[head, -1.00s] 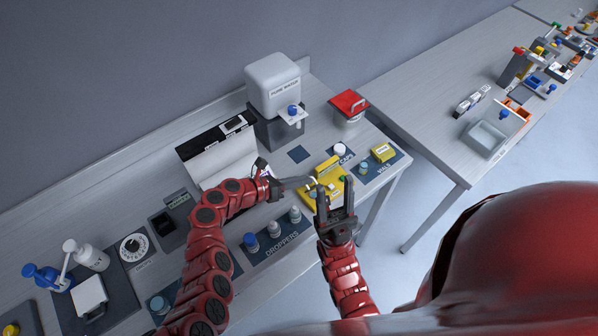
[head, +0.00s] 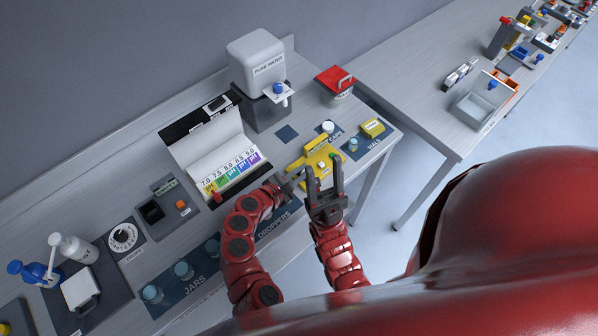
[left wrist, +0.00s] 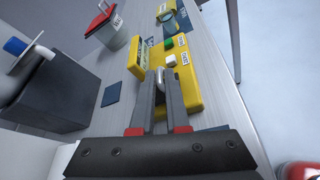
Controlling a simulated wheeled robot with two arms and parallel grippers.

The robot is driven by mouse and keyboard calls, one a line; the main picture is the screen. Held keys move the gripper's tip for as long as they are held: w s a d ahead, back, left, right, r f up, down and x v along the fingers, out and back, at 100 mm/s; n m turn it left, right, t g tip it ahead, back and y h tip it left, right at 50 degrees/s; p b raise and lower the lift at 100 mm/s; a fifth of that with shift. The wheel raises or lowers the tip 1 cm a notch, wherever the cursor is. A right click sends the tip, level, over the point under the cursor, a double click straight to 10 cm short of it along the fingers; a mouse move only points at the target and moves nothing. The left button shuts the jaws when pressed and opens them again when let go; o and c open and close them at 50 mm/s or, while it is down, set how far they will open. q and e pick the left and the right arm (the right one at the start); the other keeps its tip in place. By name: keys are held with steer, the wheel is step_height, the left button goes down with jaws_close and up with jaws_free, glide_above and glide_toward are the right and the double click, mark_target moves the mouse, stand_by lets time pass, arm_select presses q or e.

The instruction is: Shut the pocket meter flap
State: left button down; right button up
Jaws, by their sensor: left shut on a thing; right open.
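The yellow pocket meter (head: 322,158) lies at the right end of the near bench. In the left wrist view the meter (left wrist: 190,92) shows a green and a white button, and its raised yellow flap (left wrist: 148,55) stands up at its left side. My left gripper (left wrist: 162,78) is at the meter, its fingers shut on a small pale rounded piece whose nature I cannot tell. In the head view the left gripper (head: 298,182) is left of the meter, partly hidden. My right gripper (head: 324,180) is open and empty just in front of the meter, hiding part of it.
A pure water dispenser (head: 262,75) and a red-lidded bin (head: 335,90) stand behind. A pH chart (head: 230,172) stands left. A dark mat (head: 287,134) is bare.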

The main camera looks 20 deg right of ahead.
arm_select(q)
steer(key=shift+s+f+m+t+b, duration=0.25)
steer(key=shift+f+m+t+b, duration=0.25)
steer(key=shift+b, duration=0.4)
steer(key=shift+r, duration=0.15)
steer(key=c, duration=0.9)
jaws_free()
steer(key=shift+w, duration=0.1)
steer(key=shift+c, duration=0.2)
